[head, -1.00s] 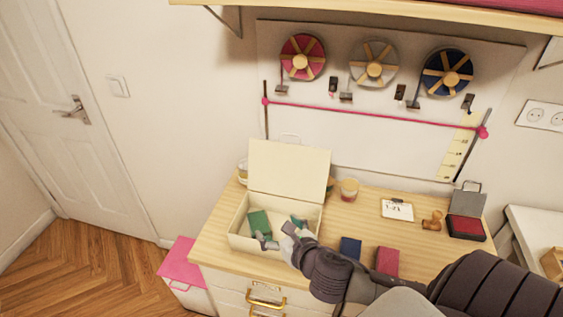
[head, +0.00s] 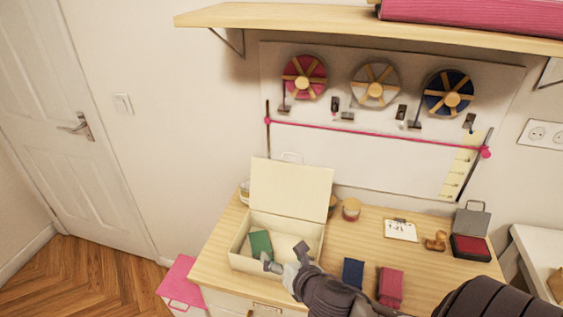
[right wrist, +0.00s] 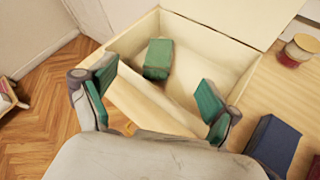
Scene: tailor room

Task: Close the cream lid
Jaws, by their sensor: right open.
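The cream lid (head: 290,190) stands raised at the back of the cream box (head: 240,262), which is open on the wooden dresser. Part of the lid (right wrist: 245,18) shows at the top of the right wrist view. A green block (head: 260,244) lies inside the box at the left; it also shows in the right wrist view (right wrist: 158,60). My right gripper (head: 286,256) is at the front of the box, its fingers spread and empty. In the right wrist view its green-padded fingers (right wrist: 157,90) appear over the box's front part. My left gripper is not in view.
A dark blue block (head: 353,272) and a crimson block (head: 390,286) lie right of the box, near my right arm. A small jar (head: 351,209) stands behind on the dresser top.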

